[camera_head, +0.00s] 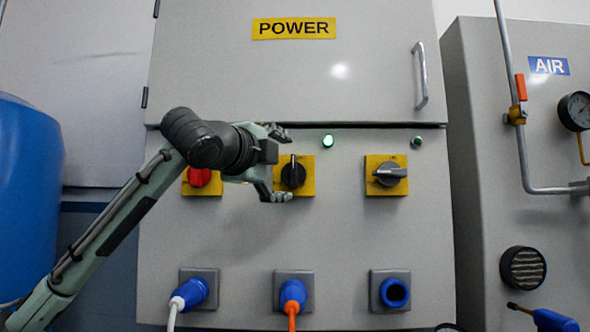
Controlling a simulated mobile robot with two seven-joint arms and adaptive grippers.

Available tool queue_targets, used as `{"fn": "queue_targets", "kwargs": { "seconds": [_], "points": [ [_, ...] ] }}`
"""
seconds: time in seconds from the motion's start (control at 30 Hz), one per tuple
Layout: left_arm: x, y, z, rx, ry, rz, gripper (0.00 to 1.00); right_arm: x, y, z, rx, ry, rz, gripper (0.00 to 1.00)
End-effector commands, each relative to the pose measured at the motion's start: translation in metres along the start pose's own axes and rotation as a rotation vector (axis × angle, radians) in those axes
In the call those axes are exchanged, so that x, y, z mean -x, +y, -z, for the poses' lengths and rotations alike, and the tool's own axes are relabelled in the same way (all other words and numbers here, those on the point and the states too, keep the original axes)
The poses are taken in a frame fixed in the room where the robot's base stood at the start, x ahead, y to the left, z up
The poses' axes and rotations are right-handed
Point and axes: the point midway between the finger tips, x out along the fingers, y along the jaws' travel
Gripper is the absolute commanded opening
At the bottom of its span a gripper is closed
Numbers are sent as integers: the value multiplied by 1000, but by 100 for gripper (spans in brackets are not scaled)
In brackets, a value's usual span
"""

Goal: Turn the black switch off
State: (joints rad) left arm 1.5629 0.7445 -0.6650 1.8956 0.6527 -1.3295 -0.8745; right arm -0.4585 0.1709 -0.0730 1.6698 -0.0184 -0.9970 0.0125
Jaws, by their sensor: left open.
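The black switch (293,174) is a rotary knob on a yellow square plate, in the middle of the row on the grey power cabinet (400,240). Its handle stands upright, with a pale line at its top. My left gripper (280,164) is open, one finger above and one below the knob's left side. I cannot tell whether it touches the knob. The gripper hides the left part of the yellow plate. My right gripper is not in view.
A red switch (199,177) is partly behind my left gripper; a grey switch (386,174) with its handle level is to the right. A green lamp (328,141) is lit. Plugs with cables sit below. A blue barrel (28,190) stands left, the air cabinet (480,120) right.

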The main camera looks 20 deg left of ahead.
Motion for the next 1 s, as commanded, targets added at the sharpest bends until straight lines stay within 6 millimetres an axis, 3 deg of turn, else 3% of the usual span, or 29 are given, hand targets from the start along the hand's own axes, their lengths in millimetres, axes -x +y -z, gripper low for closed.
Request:
{"fn": "queue_targets", "kwargs": {
  "seconds": [0.1, 0.3, 0.63, 1.0],
  "points": [
    [-21, 0, 0, 0, -1, -3, 81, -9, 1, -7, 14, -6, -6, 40],
    [-42, 0, 0, 1, 0, -1, 81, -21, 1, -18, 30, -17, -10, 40],
    [-46, 1, 0, 1, 0, -1, 81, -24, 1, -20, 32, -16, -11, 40],
    [-46, 1, 0, 1, 0, -1, 35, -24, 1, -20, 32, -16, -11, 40]
  ]
}}
